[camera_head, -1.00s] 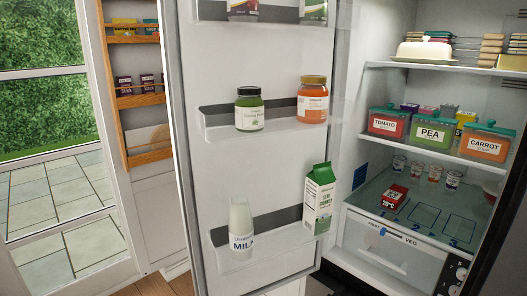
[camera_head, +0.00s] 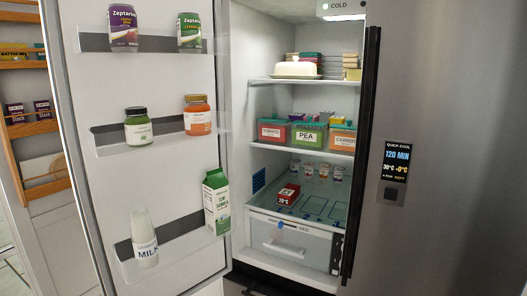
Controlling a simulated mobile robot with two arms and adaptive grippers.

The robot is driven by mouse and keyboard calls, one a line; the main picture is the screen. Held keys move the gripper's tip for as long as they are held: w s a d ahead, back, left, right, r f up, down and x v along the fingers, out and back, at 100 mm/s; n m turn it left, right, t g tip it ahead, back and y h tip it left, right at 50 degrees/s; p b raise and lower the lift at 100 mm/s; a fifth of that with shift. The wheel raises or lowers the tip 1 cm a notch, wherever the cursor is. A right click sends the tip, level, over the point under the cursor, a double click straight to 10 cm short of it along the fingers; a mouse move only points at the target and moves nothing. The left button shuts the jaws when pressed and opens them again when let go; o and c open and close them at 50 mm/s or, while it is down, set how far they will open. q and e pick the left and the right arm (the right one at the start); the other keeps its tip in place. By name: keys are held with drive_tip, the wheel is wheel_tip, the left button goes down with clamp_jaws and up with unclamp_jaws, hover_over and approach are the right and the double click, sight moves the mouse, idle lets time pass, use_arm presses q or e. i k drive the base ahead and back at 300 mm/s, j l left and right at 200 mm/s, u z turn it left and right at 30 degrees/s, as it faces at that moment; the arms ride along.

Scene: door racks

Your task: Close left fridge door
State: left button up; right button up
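The left fridge door (camera_head: 165,80) stands wide open at the left of the head view, its inner face with shelves turned toward me. Its shelves hold two cans at the top, a green jar (camera_head: 138,126) and an orange jar (camera_head: 197,115) in the middle, and a milk bottle (camera_head: 144,238) and a green and white carton (camera_head: 216,201) at the bottom. The open fridge compartment (camera_head: 262,110) shows to the right of the door. Neither of my grippers is in the frame.
The right fridge door (camera_head: 450,110) is shut, with a dark vertical handle (camera_head: 361,150) and a display panel (camera_head: 396,165). Inside the compartment are labelled tubs (camera_head: 308,135), a butter dish (camera_head: 296,69) and a drawer (camera_head: 290,247). A wooden rack (camera_head: 30,130) stands at the far left.

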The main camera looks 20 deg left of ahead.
sight(93, 85)
drive_tip(key=i+j+z, duration=0.1)
drive_tip(key=j+z, duration=0.75)
drive_tip(key=j, duration=0.25)
drive_tip(key=k+j+z, duration=0.1)
drive_tip(key=j+z, duration=0.35)
drive_tip(key=j, duration=0.15)
drive_tip(key=k+j, duration=0.1)
drive_tip(key=j, duration=0.35)
drive_tip(key=k+j, duration=0.1)
drive_tip(key=j, duration=0.35)
drive_tip(key=k+j, duration=0.1)
drive_tip(key=j, duration=0.35)
drive_tip(key=k+j, duration=0.1)
drive_tip(key=j, duration=0.35)
drive_tip(key=k+j, duration=0.1)
drive_tip(key=j, duration=0.35)
drive_tip(key=k+j, duration=0.1)
drive_tip(key=j, duration=0.35)
